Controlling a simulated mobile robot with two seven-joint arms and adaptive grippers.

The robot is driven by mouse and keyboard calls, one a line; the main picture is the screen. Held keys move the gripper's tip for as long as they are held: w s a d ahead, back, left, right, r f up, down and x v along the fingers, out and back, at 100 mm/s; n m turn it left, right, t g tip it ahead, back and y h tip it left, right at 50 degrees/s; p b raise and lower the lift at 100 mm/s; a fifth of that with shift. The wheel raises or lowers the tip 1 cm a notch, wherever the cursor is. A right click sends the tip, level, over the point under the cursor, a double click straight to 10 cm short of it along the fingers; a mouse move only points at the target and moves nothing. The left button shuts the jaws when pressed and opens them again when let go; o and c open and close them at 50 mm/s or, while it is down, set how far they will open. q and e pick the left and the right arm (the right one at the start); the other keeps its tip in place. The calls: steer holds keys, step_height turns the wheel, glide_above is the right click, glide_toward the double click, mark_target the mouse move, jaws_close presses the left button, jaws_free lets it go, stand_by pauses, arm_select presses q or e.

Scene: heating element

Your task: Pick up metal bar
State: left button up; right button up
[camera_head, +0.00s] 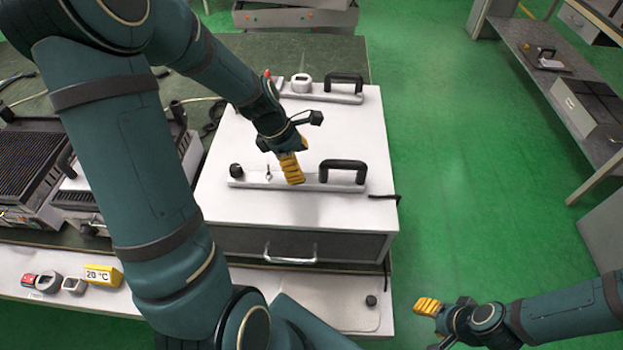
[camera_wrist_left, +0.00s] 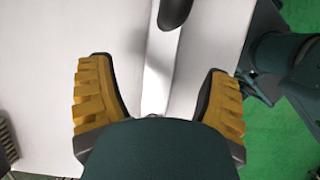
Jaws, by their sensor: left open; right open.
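A pale metal bar (camera_head: 318,186) with a black handle and a black knob lies on top of a white box. A second, similar bar (camera_head: 345,97) lies further back on the same box. My left gripper (camera_head: 291,168) is over the middle of the front bar, left of its black handle. In the left wrist view the gripper's yellow fingers (camera_wrist_left: 160,85) are apart, with a pale strip of the bar (camera_wrist_left: 157,70) running between them. Contact with the bar cannot be told. My right gripper (camera_head: 428,306) is open and empty over the green floor at the lower right.
The white box (camera_head: 350,130) has a front handle (camera_head: 290,258). Grill-like appliances (camera_head: 30,160) stand to the left. A yellow "20 °C" display (camera_head: 103,276) and small parts sit on the lower left ledge. Green floor is free to the right, before a grey shelf (camera_head: 540,60).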

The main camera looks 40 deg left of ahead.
mark_target(306, 180)
arm_select(q)
steer(key=x, duration=0.2)
steer(key=b+x, duration=0.1)
steer(key=x, duration=0.1)
steer(key=b+x, duration=0.1)
steer(key=x, duration=0.1)
steer(key=shift+s+a, duration=0.2)
steer(key=shift+s, duration=0.05)
steer(key=shift+f, duration=0.15)
steer(key=shift+f, duration=0.25)
stand_by(0.4)
steer(key=shift+d, duration=0.1)
jaws_close()
